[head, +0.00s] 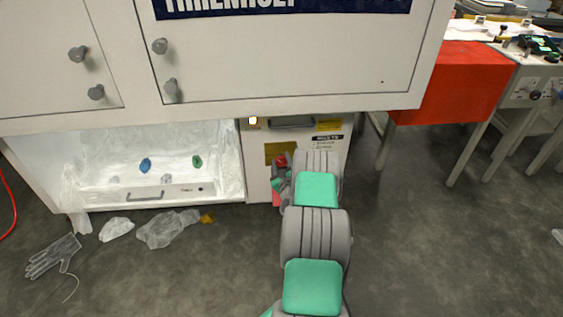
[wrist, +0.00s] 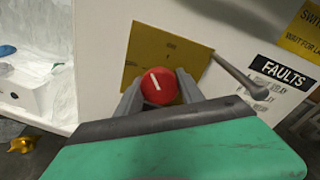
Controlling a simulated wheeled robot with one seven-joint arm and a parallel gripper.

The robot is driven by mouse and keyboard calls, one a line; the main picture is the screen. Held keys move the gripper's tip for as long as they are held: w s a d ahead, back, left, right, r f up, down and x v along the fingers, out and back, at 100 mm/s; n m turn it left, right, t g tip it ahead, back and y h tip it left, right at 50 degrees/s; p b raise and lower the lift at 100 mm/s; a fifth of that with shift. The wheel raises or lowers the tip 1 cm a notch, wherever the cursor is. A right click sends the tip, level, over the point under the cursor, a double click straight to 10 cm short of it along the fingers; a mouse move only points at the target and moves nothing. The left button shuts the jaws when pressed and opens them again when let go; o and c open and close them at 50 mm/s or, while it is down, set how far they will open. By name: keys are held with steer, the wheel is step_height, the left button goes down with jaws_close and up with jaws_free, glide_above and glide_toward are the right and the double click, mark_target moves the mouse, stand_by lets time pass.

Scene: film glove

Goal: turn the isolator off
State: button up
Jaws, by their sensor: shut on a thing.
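The isolator is a round red knob (wrist: 158,86) with a white bar mark, set on a yellow plate (wrist: 140,62) on the white cabinet front. In the wrist view the white bar is tilted slightly from upright. My gripper (wrist: 158,92) is shut on the red knob, with one grey finger at its left side and one at its right. In the head view the knob (head: 281,160) shows small beside my arm, and the yellow plate (head: 272,150) is partly hidden. The fingertips are hard to make out there.
A grey lever (wrist: 238,76) sticks out just right of the plate, beside the FAULTS label (wrist: 283,73). An open white compartment (head: 130,150) lies to the left. Clear plastic scraps (head: 168,229) and a glove (head: 53,256) lie on the floor. A red-draped table (head: 455,82) stands right.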

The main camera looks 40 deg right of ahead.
steer(key=n, duration=0.4)
steer(key=n+g+b, duration=0.1)
steer(key=n, duration=0.4)
steer(key=shift+h, duration=0.3)
steer(key=shift+n, duration=0.3)
steer(key=o, duration=1.4)
steer(key=p+v, duration=0.2)
steer(key=v, duration=0.5)
steer(key=shift+s+a, duration=0.25)
steer(key=shift+s, duration=0.05)
